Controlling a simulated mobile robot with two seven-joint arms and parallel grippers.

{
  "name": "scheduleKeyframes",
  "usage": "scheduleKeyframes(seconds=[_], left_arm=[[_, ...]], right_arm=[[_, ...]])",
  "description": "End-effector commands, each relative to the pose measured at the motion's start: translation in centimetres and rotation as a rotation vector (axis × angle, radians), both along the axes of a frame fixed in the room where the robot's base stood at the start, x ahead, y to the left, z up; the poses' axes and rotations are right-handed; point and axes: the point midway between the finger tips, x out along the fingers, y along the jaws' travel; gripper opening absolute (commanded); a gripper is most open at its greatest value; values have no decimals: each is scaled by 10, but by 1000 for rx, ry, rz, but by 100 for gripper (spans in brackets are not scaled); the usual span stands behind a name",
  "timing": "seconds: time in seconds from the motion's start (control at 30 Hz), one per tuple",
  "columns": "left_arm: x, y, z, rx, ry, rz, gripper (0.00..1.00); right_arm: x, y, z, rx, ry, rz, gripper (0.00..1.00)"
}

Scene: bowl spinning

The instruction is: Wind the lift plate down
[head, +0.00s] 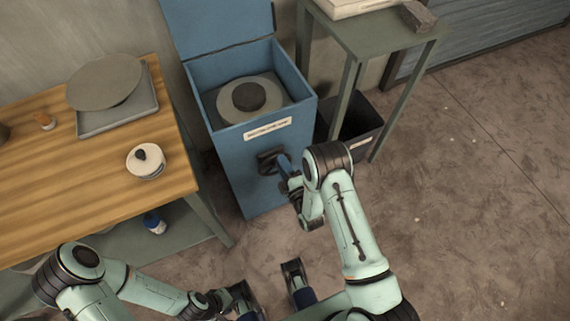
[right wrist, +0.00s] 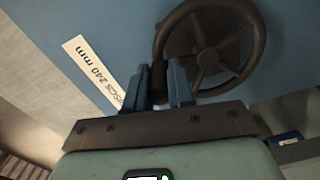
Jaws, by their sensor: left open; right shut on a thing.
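The blue cabinet (head: 235,150) stands open with its lid up. Inside lies a round grey plate (head: 227,106) with a dark round piece (head: 249,95) on its middle, a little below the rim. A dark handwheel (head: 266,160) is on the cabinet's front, partly hidden by my right gripper (head: 284,170). The right wrist view shows the wheel's spokes and hub (right wrist: 207,57). There the blue fingers of my right gripper (right wrist: 160,82) are shut on the wheel at its lower left. My left gripper (head: 250,304) is open, low in the head view, away from the cabinet.
A wooden table (head: 60,205) at left holds a scale-like tray (head: 118,116) with a round grey disc (head: 104,82) and a white round container (head: 145,163). A green stand (head: 370,38) and a dark bin (head: 362,140) are right of the cabinet. Floor at right is clear.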

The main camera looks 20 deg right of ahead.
Motion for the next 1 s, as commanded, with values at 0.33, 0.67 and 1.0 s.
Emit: scheduleKeyframes(seconds=[0.33, 0.67, 1.0], left_arm=[[0, 0, -1, 0, -2, 1, 43], [0, 0, -1, 0, -1, 0, 43], [0, 0, -1, 0, -1, 0, 43]], right_arm=[[-1, 2, 0, -45, 0, -1, 0], [-1, 2, 0, -44, 1, -1, 36], [-1, 3, 0, -43, 0, 0, 48]])
